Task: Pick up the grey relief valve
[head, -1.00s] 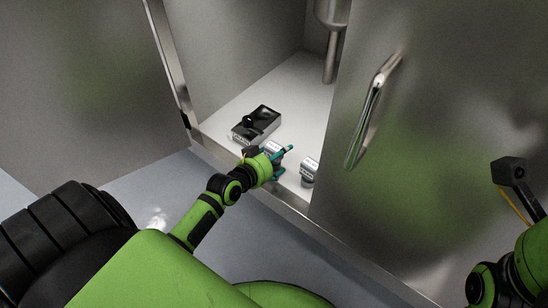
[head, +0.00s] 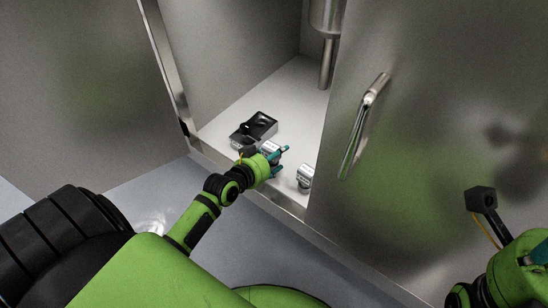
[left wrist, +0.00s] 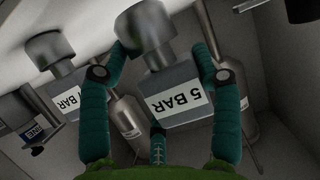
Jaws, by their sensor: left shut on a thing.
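A grey valve with a rounded metal top and a white label reading "5 BAR" (left wrist: 172,85) stands between the teal fingers of my left gripper (left wrist: 158,85). In the head view this valve (head: 269,147) is partly covered by my left gripper (head: 277,161), near the front edge of the cabinet floor. My left gripper is shut on it. A second, similar grey valve (head: 305,175) stands to the right, apart from the gripper. It also shows in the left wrist view (left wrist: 62,85), its label partly hidden. My right gripper (head: 540,252) is only partly in view at the right edge.
A black tray with recesses (head: 254,130) lies on the cabinet floor (head: 285,100) behind the left gripper. A metal vessel with a pipe (head: 327,60) hangs at the back. The cabinet door with a handle (head: 362,125) stands to the right. Floor between tray and vessel is clear.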

